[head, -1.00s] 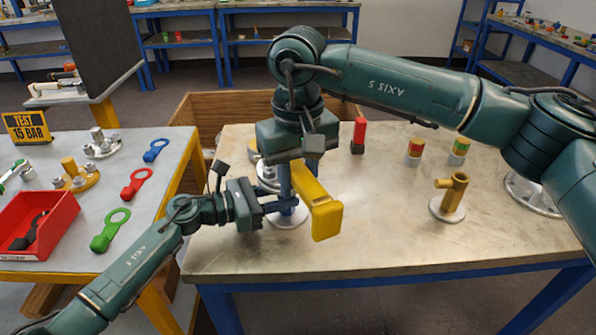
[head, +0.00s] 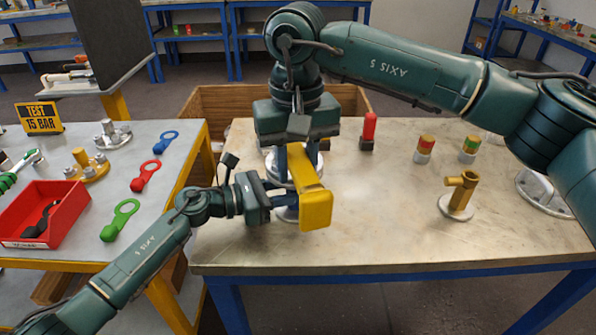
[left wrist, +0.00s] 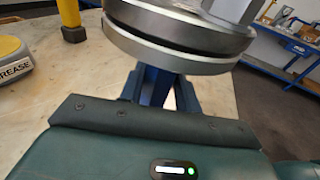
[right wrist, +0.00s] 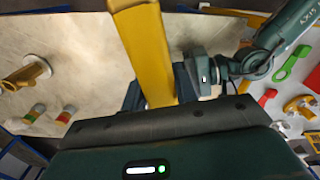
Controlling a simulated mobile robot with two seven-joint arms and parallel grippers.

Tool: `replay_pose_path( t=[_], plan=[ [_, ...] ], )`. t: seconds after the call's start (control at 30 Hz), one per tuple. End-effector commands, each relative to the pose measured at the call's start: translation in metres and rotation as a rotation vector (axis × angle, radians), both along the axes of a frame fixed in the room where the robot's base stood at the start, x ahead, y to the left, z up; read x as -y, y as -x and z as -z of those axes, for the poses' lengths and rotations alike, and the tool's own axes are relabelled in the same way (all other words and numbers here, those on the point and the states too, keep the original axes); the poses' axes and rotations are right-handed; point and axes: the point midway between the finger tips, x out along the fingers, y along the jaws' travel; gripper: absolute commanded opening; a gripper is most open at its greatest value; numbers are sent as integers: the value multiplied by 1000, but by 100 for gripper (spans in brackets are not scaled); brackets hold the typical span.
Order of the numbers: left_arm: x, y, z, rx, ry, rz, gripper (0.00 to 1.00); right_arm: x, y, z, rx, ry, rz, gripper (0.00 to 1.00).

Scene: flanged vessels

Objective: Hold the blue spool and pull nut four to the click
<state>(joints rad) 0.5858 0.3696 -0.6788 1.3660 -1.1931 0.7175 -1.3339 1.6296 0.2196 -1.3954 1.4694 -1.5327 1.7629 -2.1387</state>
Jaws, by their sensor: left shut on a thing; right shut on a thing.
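The blue spool (left wrist: 150,88) shows as a blue neck below a stacked pair of metal flanges (left wrist: 180,42) in the left wrist view. My left gripper (head: 278,200) is shut on it from the left. In the head view the arms and the yellow tool mostly hide the spool. My right gripper (head: 303,165) points down above it, shut on a yellow bar-shaped wrench (head: 316,207), whose end points toward me. The yellow bar also shows between the fingers in the right wrist view (right wrist: 143,45). Nut four and the wrench's working end are hidden; a grey faceted piece (left wrist: 232,8) sits on the upper flange.
A red-topped post (head: 368,130), two banded cylinders (head: 424,150) and a brass tee fitting (head: 460,192) stand on the main table (head: 400,235). Its front right is clear. The left table holds a red bin (head: 68,225) and coloured ring tags (head: 122,218).

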Motion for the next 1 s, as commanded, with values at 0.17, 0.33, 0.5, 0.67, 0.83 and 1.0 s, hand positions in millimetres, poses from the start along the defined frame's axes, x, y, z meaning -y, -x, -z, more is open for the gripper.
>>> replay_pose_path(
  t=[0.17, 0.33, 0.5, 0.67, 0.83, 1.0],
  plan=[
    [-1, -1, 0, -2, 1, -3, 14, -1, -1, -22, 4, -2, -1, 2],
    [-1, -1, 0, -1, 2, -3, 14, 0, 0, -30, 2, -1, -2, 2],
    [-1, -1, 0, -1, 2, -3, 34, 0, 0, -29, 1, -1, -2, 2],
    [-1, -1, 0, -1, 0, -2, 47, 0, 0, -29, 2, -1, -2, 2],
    [0, 0, 0, -1, 0, -1, 58, 0, 0, -29, 2, -1, -1, 2],
    [0, 0, 0, 0, 0, -1, 58, 0, 0, -29, 1, -2, -1, 2]
  ],
)
